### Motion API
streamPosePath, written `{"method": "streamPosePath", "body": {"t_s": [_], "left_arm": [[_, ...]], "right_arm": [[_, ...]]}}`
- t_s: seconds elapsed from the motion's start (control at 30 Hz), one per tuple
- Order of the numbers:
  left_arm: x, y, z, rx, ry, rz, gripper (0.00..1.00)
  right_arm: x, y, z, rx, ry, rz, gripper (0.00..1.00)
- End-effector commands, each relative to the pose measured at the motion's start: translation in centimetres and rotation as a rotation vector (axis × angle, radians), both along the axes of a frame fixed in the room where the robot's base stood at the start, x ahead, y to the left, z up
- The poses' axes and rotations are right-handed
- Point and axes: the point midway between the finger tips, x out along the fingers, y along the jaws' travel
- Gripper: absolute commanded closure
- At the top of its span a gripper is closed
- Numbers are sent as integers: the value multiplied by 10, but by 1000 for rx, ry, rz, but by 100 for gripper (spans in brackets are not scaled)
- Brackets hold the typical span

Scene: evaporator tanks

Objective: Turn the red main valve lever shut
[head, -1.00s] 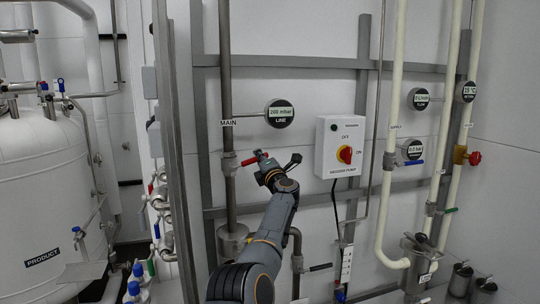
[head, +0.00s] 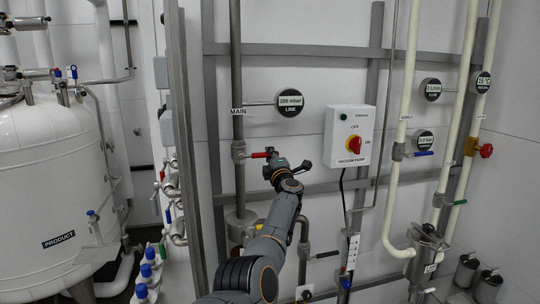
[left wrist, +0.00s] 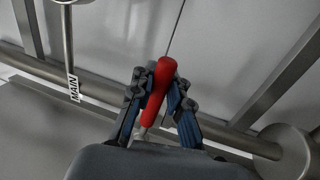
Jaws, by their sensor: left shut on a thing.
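The red main valve lever (head: 259,155) sticks out to the right from the valve on the vertical pipe marked MAIN (head: 238,111). In the head view it lies about level, crosswise to the pipe. My left gripper (head: 274,163) is at the lever's outer end. In the left wrist view the red lever (left wrist: 160,85) stands between the two fingers of my left gripper (left wrist: 159,88), which are shut on it. The valve body is partly hidden there. My right gripper is not in view.
The white vacuum pump box (head: 349,135) with its red and yellow switch is right of my left gripper. The LINE gauge (head: 290,102) is above. Grey rails cross the wall. A white product tank (head: 50,170) stands at the left.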

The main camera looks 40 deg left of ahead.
Motion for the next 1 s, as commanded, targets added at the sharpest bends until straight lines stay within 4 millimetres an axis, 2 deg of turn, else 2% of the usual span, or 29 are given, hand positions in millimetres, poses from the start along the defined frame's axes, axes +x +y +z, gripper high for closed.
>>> {"method": "streamPosePath", "body": {"t_s": [0.03,0.1,0.13,0.23,0.27,0.63,0.8,1.0], "left_arm": [[1,-2,-10,-4,14,-3,100],[1,-2,-10,-5,14,-2,100],[1,-2,-10,-5,14,-2,83],[1,-2,-10,-4,14,-3,63],[1,-2,-9,-4,12,-3,61],[0,-3,-4,-2,4,-2,61],[-4,-12,-5,-2,2,-6,61],[-18,-24,-9,-4,1,-2,61]], "right_arm": [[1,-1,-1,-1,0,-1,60],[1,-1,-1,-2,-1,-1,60],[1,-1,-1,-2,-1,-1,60],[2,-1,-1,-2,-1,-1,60],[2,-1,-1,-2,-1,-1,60],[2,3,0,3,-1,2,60],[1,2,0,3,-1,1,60],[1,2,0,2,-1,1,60]]}}
